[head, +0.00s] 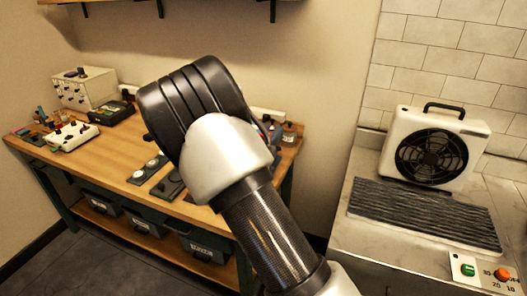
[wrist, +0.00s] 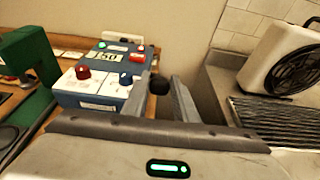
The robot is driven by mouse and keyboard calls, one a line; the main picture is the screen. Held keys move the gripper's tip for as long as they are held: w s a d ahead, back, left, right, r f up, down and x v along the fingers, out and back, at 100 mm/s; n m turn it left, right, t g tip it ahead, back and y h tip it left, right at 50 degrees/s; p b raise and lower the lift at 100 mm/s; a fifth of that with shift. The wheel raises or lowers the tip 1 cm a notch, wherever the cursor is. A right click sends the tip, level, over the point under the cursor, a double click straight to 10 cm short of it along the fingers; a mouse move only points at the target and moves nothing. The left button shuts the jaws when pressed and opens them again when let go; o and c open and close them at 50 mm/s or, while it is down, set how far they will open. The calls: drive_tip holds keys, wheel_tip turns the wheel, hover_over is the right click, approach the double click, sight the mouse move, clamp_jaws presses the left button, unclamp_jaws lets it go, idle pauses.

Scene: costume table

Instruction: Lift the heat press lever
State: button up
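In the wrist view, a blue box (wrist: 95,92) with a lit "150" display and red and blue knobs stands on the wooden bench; it looks like the heat press's control unit. A black rounded knob (wrist: 159,84), possibly the end of the press lever, shows between the fingertips of my gripper (wrist: 158,88). The two grey fingers are apart, and I cannot tell whether they touch the knob. The rest of the lever is not clear. In the head view my arm hides the gripper and most of the press area.
A green frame (wrist: 30,65) stands left of the blue box. In the head view, the wooden bench (head: 120,150) holds a white control box (head: 85,88). At right, a fan (head: 435,145) stands behind a dark ribbed mat (head: 425,213) on a pale counter.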

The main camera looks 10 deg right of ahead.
drive_tip(key=o, duration=0.4)
drive_tip(key=shift+w+d+r, duration=0.25)
drive_tip(key=shift+r, duration=0.25)
drive_tip(key=shift+s+a+f, duration=0.1)
drive_tip(key=shift+f, duration=0.05)
drive_tip(key=shift+s+a, duration=0.25)
drive_tip(key=shift+s, duration=0.05)
drive_tip(key=b+v, duration=0.1)
drive_tip(key=v, duration=1.5)
drive_tip(key=shift+s, duration=0.3)
